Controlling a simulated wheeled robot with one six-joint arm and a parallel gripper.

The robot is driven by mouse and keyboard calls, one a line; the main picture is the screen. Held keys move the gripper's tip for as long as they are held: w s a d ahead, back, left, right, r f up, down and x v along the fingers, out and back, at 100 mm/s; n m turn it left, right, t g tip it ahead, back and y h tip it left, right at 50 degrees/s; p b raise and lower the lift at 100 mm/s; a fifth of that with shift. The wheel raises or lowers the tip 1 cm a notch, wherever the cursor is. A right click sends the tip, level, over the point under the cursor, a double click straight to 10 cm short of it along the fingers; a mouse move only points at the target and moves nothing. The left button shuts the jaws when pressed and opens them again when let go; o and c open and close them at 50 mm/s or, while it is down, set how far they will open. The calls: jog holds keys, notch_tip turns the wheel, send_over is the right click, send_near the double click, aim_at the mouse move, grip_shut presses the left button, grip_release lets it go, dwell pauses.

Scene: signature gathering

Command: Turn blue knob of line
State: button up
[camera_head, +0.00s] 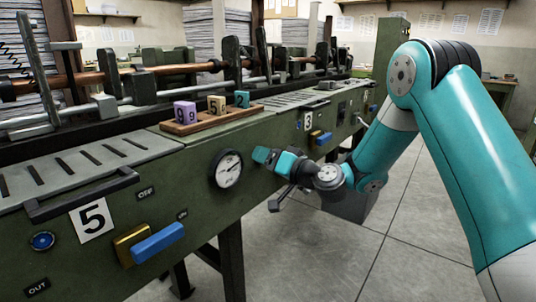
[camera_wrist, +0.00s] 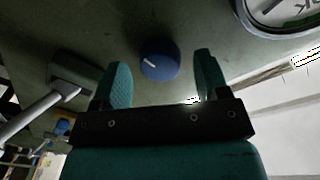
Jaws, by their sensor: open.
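A round blue knob (camera_wrist: 160,62) with a pale pointer line sits on the green panel in the wrist view. My gripper (camera_wrist: 162,76) is open, with one teal finger on each side of the knob and visible space between fingers and knob. The knob is inside the finger span, and I cannot tell how deep. In the head view my gripper (camera_head: 270,158) is at the machine's front panel, just right of the round dial (camera_head: 227,169). There my gripper hides the knob between its fingers.
The dial (camera_wrist: 282,12) is near my gripper in the wrist view. A lever with a grey rod (camera_wrist: 30,117) is on the other side. A blue handle (camera_head: 158,243), a round blue button (camera_head: 42,241) and a number 5 plate (camera_head: 92,220) lie further left. Floor at right is clear.

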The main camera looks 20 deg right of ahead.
jog(key=shift+w+a, duration=0.15)
jog(key=shift+w, duration=0.15)
jog(key=c, duration=0.9)
jog(key=shift+f+b, duration=0.15)
jog(key=shift+b, duration=0.5)
jog(key=n+b, duration=0.6)
jog(key=b, duration=0.4)
jog(key=shift+t, duration=0.3)
